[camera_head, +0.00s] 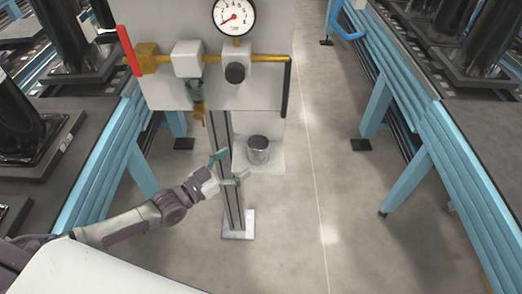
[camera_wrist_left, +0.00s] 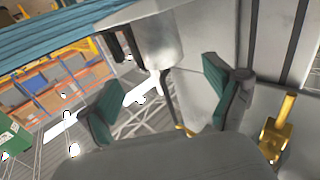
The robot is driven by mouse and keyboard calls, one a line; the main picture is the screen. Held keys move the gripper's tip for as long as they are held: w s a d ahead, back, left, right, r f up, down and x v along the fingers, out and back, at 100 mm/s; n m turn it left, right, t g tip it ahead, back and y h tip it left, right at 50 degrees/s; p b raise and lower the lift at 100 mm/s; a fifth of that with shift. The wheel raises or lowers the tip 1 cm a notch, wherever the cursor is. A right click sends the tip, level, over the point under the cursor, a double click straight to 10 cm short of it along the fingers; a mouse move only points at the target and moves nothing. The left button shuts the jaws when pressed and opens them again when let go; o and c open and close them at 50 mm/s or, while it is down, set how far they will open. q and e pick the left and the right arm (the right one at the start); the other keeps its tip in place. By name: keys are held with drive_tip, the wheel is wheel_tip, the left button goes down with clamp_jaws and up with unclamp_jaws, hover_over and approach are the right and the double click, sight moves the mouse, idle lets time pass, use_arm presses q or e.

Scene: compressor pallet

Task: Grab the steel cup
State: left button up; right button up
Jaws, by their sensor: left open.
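The steel cup (camera_head: 258,150) stands upright on a small pale shelf (camera_head: 270,164) beside the grey post, below the gauge panel. My left gripper (camera_head: 231,166) is open and empty, in front of the post and to the left of the cup, apart from it in the picture. In the left wrist view, the two teal-padded fingers of my left gripper (camera_wrist_left: 163,105) are spread wide with nothing between them. My right gripper does not show.
A panel (camera_head: 270,97) with a pressure gauge (camera_head: 234,16), brass pipe and valves (camera_head: 188,58) hangs above the cup. The post (camera_head: 231,190) stands close to my left gripper. Blue-framed conveyors (camera_head: 95,185) flank both sides.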

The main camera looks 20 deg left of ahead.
sight(251, 151)
use_arm(q)
drive_tip(key=x, duration=0.9)
drive_tip(key=shift+w+f+p, duration=0.15)
drive_tip(key=shift+f+p, duration=0.05)
drive_tip(key=shift+p, duration=0.1)
drive_tip(key=c, duration=1.3)
drive_tip(key=shift+o, duration=0.2)
drive_tip(key=shift+s+r, duration=0.15)
drive_tip(key=shift+s, duration=0.05)
